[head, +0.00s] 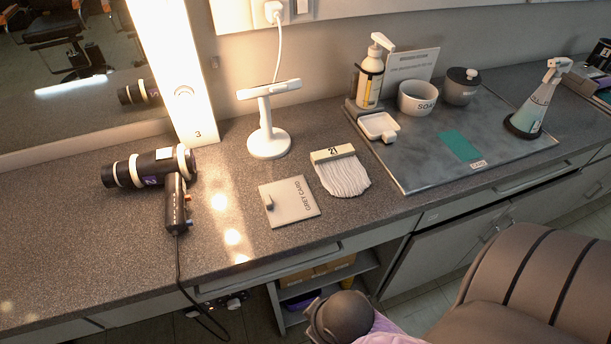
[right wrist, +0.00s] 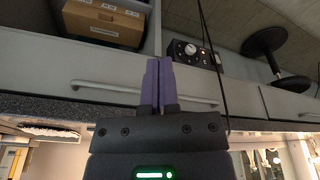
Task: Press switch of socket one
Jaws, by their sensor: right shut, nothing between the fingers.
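In the head view a white plug (head: 274,11) sits in a pale wall socket (head: 299,8) at the top, with a white cable hanging from it. No number is readable on this socket. A dark block with round fittings (right wrist: 193,52) shows beyond my fingers in the right wrist view, below the counter; I cannot tell whether it is a socket. My right gripper (right wrist: 158,66) has purple fingers, shut and empty, in front of a grey drawer front (right wrist: 210,90). It seems apart from it. My left gripper is in neither view.
The counter (head: 60,240) holds a hairdryer (head: 150,168), a white stand (head: 268,142), a grey card (head: 290,200), a brush (head: 342,175) and a mat (head: 430,178) with bottles and pots. A padded chair (head: 540,290) stands at right. A cardboard box (right wrist: 103,22) sits on the shelf.

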